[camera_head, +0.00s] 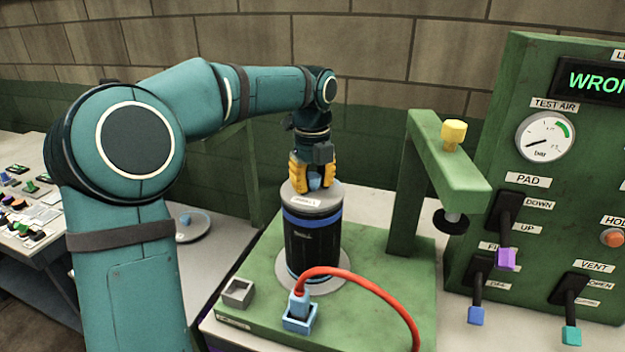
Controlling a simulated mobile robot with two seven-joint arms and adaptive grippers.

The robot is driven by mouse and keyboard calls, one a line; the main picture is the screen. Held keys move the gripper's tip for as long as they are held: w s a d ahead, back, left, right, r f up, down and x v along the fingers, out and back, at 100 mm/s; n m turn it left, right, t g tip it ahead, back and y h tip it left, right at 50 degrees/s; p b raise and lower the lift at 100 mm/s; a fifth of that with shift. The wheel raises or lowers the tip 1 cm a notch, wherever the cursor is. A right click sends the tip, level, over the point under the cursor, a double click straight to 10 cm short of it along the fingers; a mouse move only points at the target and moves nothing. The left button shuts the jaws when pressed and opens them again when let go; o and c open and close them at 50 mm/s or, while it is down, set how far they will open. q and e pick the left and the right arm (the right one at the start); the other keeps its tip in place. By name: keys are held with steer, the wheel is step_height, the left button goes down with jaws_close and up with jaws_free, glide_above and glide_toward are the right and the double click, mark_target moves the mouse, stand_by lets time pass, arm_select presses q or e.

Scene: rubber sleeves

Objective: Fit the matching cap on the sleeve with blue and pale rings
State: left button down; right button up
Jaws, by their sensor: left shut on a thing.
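The black sleeve (312,252) stands upright on a pale round base on the green stand. A blue ring shows near its top; I cannot clearly make out a pale ring. A grey cap (325,198) with a label and a blue knob is at the sleeve's top; I cannot tell whether it is seated or just above. My left gripper (314,184), with yellow fingers, points down from above and is shut on the cap's blue knob. Another grey cap (190,228) with a blue knob lies on the table at left. My right gripper is not in view.
A green arm (445,155) with a yellow knob and black pad overhangs right of the sleeve. A red hose (375,285) runs from a blue socket (301,317) in front. The green panel (520,105) has levers, a gauge and a display reading "WRON", cut off.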

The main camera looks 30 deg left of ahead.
mark_target(313, 175)
arm_select(q)
steer(key=c, duration=0.6)
jaws_free()
steer(key=shift+c, duration=0.2)
steer(key=shift+r, duration=0.15)
step_height(313, 175, up, 12)
